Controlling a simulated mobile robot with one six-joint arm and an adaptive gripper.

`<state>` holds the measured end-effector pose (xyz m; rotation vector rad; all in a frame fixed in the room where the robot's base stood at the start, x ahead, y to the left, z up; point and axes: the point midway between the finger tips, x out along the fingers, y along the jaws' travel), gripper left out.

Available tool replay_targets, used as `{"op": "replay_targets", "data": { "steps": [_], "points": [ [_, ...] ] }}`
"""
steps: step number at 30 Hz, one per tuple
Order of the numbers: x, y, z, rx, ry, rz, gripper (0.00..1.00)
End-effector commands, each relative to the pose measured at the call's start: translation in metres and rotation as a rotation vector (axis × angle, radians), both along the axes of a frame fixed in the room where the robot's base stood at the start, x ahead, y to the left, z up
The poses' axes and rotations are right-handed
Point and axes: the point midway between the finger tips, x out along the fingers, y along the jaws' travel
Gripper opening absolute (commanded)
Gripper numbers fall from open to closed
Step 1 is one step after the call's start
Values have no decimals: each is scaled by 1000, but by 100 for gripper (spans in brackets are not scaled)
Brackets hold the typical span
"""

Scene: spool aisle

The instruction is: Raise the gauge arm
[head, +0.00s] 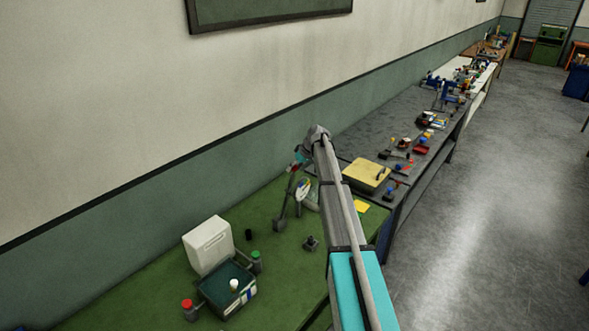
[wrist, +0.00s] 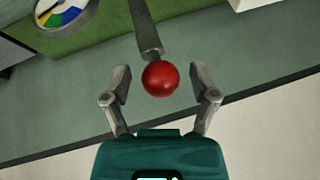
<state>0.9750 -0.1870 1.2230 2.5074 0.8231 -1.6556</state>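The gauge arm is a grey bar (wrist: 146,28) ending in a red ball knob (wrist: 160,78). In the head view the bar (head: 287,196) stands steeply, leaning slightly, on the green bench. A round gauge dial (wrist: 66,10) with coloured sectors is beside it; it also shows in the head view (head: 304,191). My gripper (wrist: 161,72) is open, with one finger on each side of the red knob and a visible gap on both sides. In the head view my wrist partly hides the knob and fingers.
A yellow box (head: 367,175) is on the dark bench (head: 385,120). The wall (head: 120,110) is close behind.

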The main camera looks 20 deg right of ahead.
Motion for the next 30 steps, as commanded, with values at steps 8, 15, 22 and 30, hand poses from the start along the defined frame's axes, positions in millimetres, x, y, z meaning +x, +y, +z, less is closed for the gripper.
{"op": "replay_targets", "data": {
  "steps": [8,15,22,30],
  "points": [
    [-1,0,0,0,1,0,78],
    [-6,-3,-3,-1,2,1,78],
    [-24,-13,-10,0,2,1,78],
    [-53,-30,-24,1,0,0,78]
  ]
}}
